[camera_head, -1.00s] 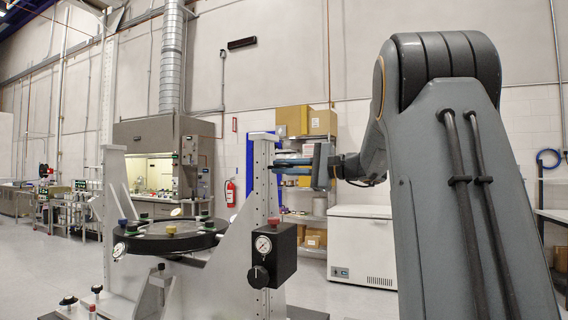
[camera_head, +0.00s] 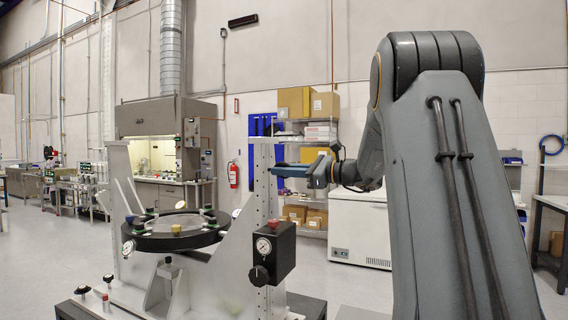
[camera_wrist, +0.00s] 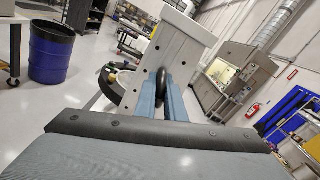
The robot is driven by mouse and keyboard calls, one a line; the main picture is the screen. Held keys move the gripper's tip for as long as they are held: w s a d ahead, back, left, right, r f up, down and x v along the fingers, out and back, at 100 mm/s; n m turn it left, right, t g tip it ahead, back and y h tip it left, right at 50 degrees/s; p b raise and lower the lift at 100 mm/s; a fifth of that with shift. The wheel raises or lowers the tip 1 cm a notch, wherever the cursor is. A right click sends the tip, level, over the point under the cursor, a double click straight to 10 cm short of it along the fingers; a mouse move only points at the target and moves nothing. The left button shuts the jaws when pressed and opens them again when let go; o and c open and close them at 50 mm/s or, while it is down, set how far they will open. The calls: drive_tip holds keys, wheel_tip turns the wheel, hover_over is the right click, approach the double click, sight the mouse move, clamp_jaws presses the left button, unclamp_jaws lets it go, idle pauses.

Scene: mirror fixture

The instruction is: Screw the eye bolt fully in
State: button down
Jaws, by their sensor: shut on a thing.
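In the wrist view, the dark ring of the eye bolt (camera_wrist: 161,86) shows edge-on between the two blue fingers of my gripper (camera_wrist: 164,98). The gripper is shut on it. The bolt is at the pale upright post (camera_wrist: 178,48) of the fixture; its shank and thread are hidden. In the head view, my gripper (camera_head: 282,171) reaches from the right to the upper part of the same post (camera_head: 263,200). The eye bolt cannot be made out there.
The fixture's round black-rimmed mirror mount (camera_head: 172,243) lies left of the post. A black box with a gauge (camera_head: 272,252) sits low on the post's front. A white chest freezer (camera_head: 360,225) and shelves with boxes (camera_head: 308,102) stand behind. A blue drum (camera_wrist: 50,52) stands at left in the wrist view.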

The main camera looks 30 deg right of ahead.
drive_tip(key=shift+m+p, duration=0.65)
drive_tip(key=shift+m, duration=0.15)
drive_tip(key=c, duration=1.8)
unclamp_jaws()
drive_tip(key=shift+c, duration=0.2)
drive_tip(key=shift+s+d, duration=0.1)
drive_tip(key=b+v, duration=0.2)
drive_tip(key=v, duration=0.5)
drive_tip(key=shift+s+d+b, duration=0.2)
drive_tip(key=shift+s+b, duration=0.05)
drive_tip(key=shift+b, duration=0.1)
